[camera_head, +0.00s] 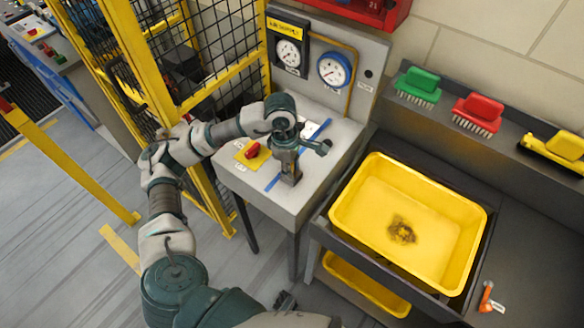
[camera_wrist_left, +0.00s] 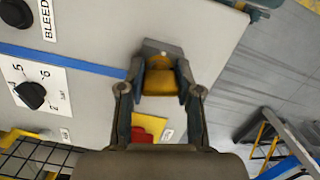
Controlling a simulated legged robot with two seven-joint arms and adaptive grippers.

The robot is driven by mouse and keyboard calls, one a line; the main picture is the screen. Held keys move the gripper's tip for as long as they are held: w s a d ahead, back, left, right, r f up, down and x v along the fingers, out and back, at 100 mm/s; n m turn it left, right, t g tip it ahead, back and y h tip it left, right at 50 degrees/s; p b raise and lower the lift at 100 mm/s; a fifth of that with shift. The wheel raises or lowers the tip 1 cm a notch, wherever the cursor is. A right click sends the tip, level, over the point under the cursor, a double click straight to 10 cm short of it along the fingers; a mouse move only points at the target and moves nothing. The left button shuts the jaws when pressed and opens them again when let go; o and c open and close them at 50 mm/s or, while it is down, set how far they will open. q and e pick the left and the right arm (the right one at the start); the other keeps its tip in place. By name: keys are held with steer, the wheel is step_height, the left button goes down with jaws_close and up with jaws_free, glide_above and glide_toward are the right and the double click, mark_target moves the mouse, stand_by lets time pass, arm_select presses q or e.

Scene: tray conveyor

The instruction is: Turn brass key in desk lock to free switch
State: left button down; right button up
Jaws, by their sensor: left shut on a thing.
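My left gripper (camera_head: 288,168) is over the desk top, pointing down at a small grey block. In the left wrist view, its two fingers (camera_wrist_left: 160,92) are shut on the brass key (camera_wrist_left: 160,78), one on each side. The key's broad yellow head sits against the grey lock block (camera_wrist_left: 159,47). The key's lower part is hidden, so its turn angle is unclear. The red switch (camera_head: 252,150) is on a yellow plate to the left of my gripper. In the wrist view the red switch (camera_wrist_left: 150,126) is partly covered by the gripper. My right gripper does not show.
The grey desk (camera_head: 265,194) has a blue stripe and a black dial knob (camera_wrist_left: 32,95). A gauge panel (camera_head: 333,70) stands behind it. A yellow mesh fence (camera_head: 205,95) is close at left. A yellow tray (camera_head: 455,262) stands at right, with brushes on a ledge behind.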

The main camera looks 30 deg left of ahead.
arm_select(q)
steer(key=shift+s+f+m+b, duration=0.15)
steer(key=shift+m+b, duration=0.2)
steer(key=shift+m, duration=0.3)
steer(key=shift+f+m+b, duration=0.15)
steer(key=shift+m+b, duration=0.15)
steer(key=shift+m, duration=0.35)
steer(key=c, duration=0.7)
jaws_free()
steer(key=shift+a+r, duration=0.1)
